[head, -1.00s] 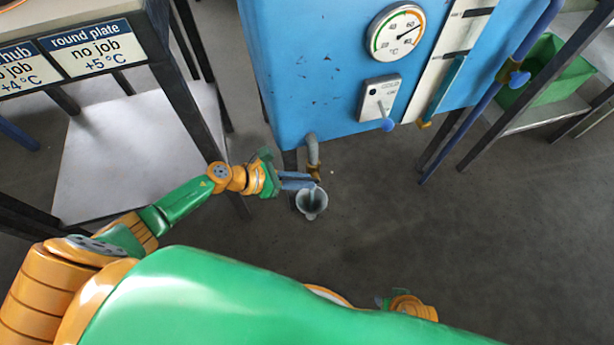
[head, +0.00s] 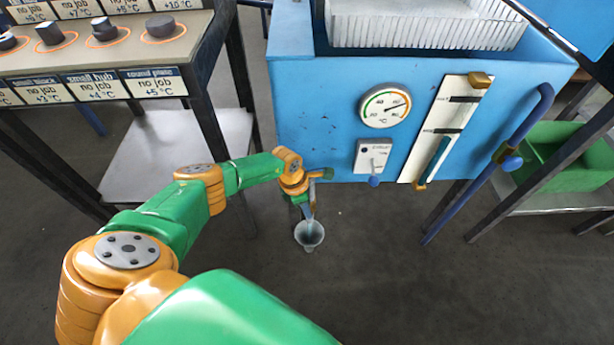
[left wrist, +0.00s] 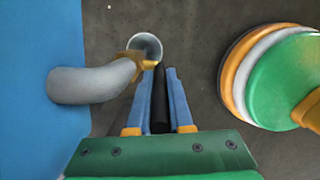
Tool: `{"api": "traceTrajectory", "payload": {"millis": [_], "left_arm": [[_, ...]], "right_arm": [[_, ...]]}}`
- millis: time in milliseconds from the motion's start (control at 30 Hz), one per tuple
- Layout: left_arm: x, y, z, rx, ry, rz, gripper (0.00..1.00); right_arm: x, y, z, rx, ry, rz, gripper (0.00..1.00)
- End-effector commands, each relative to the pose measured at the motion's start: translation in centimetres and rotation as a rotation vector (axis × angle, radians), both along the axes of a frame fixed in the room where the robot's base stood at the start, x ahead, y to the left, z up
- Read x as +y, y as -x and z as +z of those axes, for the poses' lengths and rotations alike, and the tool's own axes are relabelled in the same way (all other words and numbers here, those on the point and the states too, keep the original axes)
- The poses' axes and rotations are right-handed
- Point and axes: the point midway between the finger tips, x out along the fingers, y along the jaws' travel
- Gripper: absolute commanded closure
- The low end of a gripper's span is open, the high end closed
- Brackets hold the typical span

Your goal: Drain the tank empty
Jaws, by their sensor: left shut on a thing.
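The blue tank (head: 315,110) stands at the centre of the head view, with a round dial (head: 385,105) and an upright level gauge (head: 445,130) whose teal column shows low down. In the left wrist view a grey bent drain pipe (left wrist: 95,82) leaves the tank and ends in a brass-coloured fitting (left wrist: 135,62). My left gripper (left wrist: 160,85) is shut on a dark handle (left wrist: 160,105) beside the outlet. In the head view the gripper (head: 309,203) hides most of the pipe. A grey funnel-shaped drain (head: 309,235) sits below; a pale streak shows above it. My right gripper is out of view.
A small control box (head: 373,157) with a blue knob is on the tank front. A blue pipe (head: 480,195) with a valve runs down at the right. A bench (head: 100,55) with labelled places stands left; a green bin (head: 560,155) is right.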

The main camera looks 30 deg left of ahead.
Motion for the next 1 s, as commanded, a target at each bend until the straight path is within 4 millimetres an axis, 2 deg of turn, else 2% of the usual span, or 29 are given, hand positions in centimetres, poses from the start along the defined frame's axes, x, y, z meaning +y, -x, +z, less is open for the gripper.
{"api": "traceTrajectory", "payload": {"millis": [333,933,967,1000], "left_arm": [[-0.68,-0.58,0.09,0.073,-0.116,-0.001,1.0],[-0.86,-0.62,0.08,0.09,-0.138,-0.001,1.0],[-0.87,-0.62,0.08,0.089,-0.138,-0.002,0.73],[-0.86,-0.62,0.08,0.09,-0.138,-0.002,0.62]], "right_arm": [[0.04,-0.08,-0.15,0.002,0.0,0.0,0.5],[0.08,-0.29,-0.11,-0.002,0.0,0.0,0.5],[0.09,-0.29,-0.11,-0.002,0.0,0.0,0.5],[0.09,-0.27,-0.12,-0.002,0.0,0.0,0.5]]}}
